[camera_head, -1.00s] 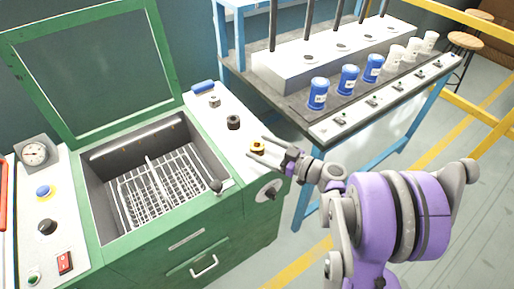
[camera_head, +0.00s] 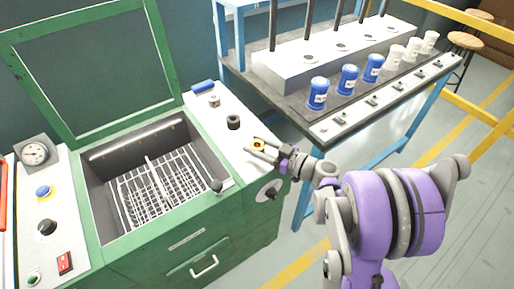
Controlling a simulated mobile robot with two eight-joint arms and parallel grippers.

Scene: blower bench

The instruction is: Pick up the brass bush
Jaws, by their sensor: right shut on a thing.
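The brass bush (camera_head: 258,144) is a small yellow ring with a dark hole. It sits at the right end of the white top strip on the green cabinet, between the fingers of my right gripper (camera_head: 257,147). My right gripper reaches in from the right and is shut on the bush. I cannot tell whether the bush is clear of the surface. My left gripper is not in view.
A black ring (camera_head: 233,122), a small grey nut-like part (camera_head: 214,101) and a blue cylinder (camera_head: 203,86) lie along the white strip. Left of it is the open basin with a wire basket (camera_head: 160,185). A bench with blue and white cups (camera_head: 318,92) stands behind.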

